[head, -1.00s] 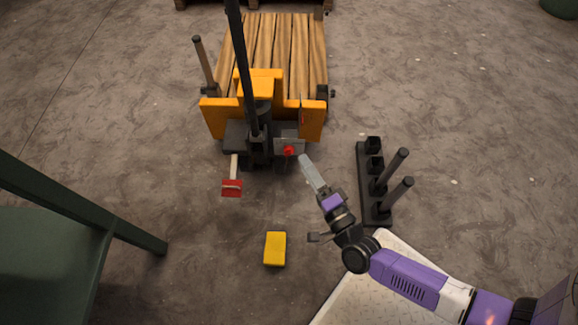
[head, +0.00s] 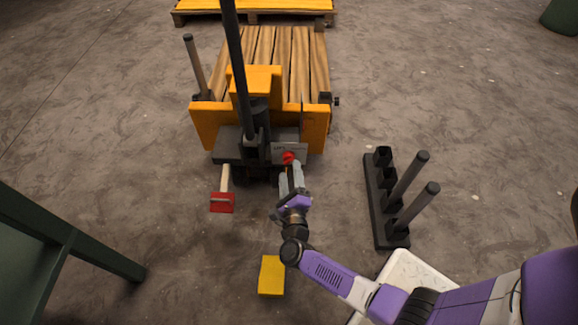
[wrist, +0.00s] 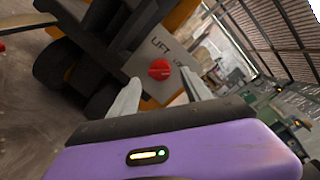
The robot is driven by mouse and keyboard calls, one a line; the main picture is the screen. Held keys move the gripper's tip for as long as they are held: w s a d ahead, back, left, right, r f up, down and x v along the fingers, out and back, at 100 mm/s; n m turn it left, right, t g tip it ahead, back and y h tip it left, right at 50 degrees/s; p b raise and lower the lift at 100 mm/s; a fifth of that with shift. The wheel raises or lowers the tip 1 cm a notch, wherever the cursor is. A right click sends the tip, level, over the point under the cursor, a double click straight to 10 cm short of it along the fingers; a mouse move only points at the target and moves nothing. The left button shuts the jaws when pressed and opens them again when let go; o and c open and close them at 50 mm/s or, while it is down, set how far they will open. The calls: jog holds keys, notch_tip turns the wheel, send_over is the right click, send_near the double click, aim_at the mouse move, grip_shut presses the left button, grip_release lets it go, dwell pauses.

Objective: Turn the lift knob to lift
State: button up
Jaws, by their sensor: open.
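The lift knob (head: 288,157) is a small red knob on a grey plate (head: 299,148) at the front of the orange lift truck (head: 207,125). In the wrist view the red knob (wrist: 160,70) sits on the plate beside the printed word "LIFT" and a second, partly hidden label. My gripper (head: 291,168) is open, with its fingertips just in front of the knob. In the wrist view its two fingers (wrist: 158,92) point toward the knob, one to each side and nearer the camera. Whether a finger touches the knob cannot be told.
A red-ended pedal (head: 222,203) sticks out left of my gripper. A yellow block (head: 271,275) lies on the floor below my arm. A black rack with upright posts (head: 384,215) stands to the right. A green table (head: 45,235) is at lower left.

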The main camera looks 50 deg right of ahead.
aim_at(289, 162)
jog(key=shift+b+x, duration=0.75)
jog(key=shift+x, duration=1.45)
jog(key=shift+c, duration=0.3)
grip_shut()
jog(key=shift+r, duration=0.1)
